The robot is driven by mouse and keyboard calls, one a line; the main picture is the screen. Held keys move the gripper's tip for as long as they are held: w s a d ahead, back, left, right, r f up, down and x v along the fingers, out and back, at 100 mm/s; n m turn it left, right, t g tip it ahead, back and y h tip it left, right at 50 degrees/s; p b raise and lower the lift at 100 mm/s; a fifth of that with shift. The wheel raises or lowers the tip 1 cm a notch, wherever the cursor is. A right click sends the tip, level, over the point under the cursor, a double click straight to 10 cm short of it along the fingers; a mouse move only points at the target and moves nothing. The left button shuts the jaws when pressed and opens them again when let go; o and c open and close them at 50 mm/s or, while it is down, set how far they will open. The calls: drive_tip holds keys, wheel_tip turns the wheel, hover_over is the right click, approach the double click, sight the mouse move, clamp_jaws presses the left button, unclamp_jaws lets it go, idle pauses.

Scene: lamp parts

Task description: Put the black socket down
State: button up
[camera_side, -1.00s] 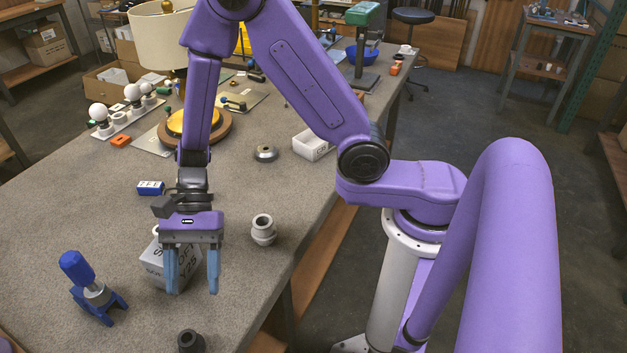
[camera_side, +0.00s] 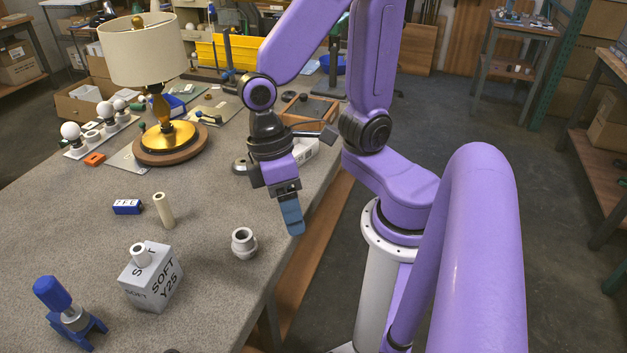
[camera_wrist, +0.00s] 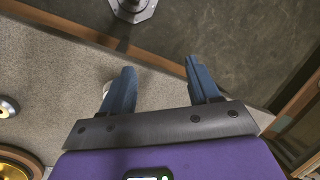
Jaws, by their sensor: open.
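Only a thin dark sliver, probably the top of the black socket (camera_side: 171,351), shows at the bottom edge of the side view; the rest is out of frame. My gripper (camera_side: 292,218) is over the table's right edge, far from that sliver. In the wrist view my gripper (camera_wrist: 160,80) has its two blue fingers spread with nothing between them. Below them are the table edge and the floor.
A pale grey socket (camera_side: 244,243) stands left of my gripper. A grey block marked SOFT (camera_side: 152,278), a blue clamp-like tool (camera_side: 70,313), a cream tube (camera_side: 163,210) and a small blue block (camera_side: 127,207) stand farther left. A lamp (camera_side: 160,105) stands behind.

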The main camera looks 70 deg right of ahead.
drive_tip(key=s+d+r+n+t, duration=0.2)
drive_tip(key=d+n+t, duration=0.1)
drive_tip(key=d+n, duration=0.2)
drive_tip(key=shift+h, duration=0.3)
drive_tip(key=shift+s+d+r, duration=0.1)
idle(1.0)
